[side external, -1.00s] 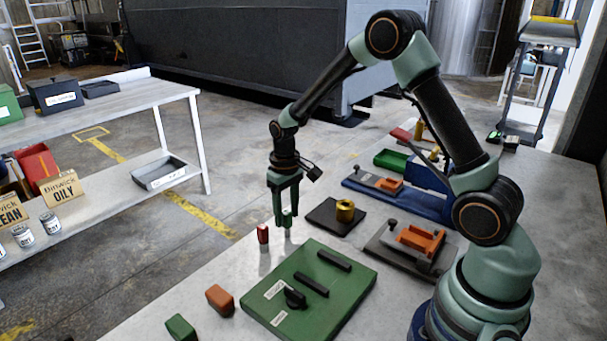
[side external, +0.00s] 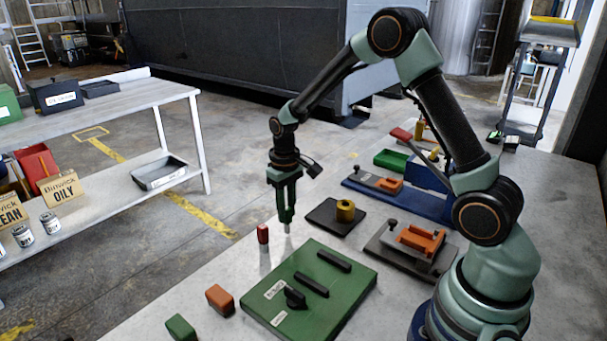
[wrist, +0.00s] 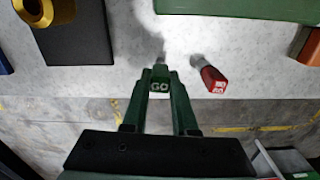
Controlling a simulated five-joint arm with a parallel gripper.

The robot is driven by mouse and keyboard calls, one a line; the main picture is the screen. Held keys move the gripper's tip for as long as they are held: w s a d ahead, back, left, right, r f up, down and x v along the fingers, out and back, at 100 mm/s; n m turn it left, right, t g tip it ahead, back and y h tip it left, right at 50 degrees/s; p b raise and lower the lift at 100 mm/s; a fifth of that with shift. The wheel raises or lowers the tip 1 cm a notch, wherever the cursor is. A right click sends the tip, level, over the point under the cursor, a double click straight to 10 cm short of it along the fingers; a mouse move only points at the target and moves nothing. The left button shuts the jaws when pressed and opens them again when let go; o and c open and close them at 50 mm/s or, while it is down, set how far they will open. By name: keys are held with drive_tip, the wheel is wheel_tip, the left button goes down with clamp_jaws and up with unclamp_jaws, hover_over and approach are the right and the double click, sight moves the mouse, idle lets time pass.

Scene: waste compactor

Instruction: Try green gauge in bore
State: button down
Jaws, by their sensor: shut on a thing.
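The green gauge (wrist: 160,84), marked "GO", is between the fingertips of my gripper (wrist: 159,76) in the wrist view. The gripper is shut on it. Its pale metal pin (side external: 287,228) points down below the fingers in the side view, close to the bench top; I cannot tell if it touches. A red gauge (side external: 263,234) stands upright just left of it and also shows in the wrist view (wrist: 213,79). A brass ring (side external: 345,210) with an open top, likely the bore, sits on a dark plate (side external: 322,217) to the right of the gripper.
A green board (side external: 320,300) with black bars and a knob lies in front. Orange (side external: 220,299) and green (side external: 181,327) blocks lie beside it. A grey fixture with an orange part (side external: 415,240) and a blue fixture (side external: 425,205) stand to the right.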

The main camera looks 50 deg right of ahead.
drive_tip(key=shift+r, duration=1.9)
drive_tip(key=s+d+r, duration=0.4)
drive_tip(key=d, duration=0.3)
drive_tip(key=s+d+r, duration=0.4)
drive_tip(key=d, duration=0.3)
wheel_tip(320, 180, down, 7)
drive_tip(key=shift+a+r, duration=0.15)
drive_tip(key=shift+r, duration=0.05)
drive_tip(key=shift+s+f, duration=0.1)
drive_tip(key=shift+f, duration=1.8)
idle(2.3)
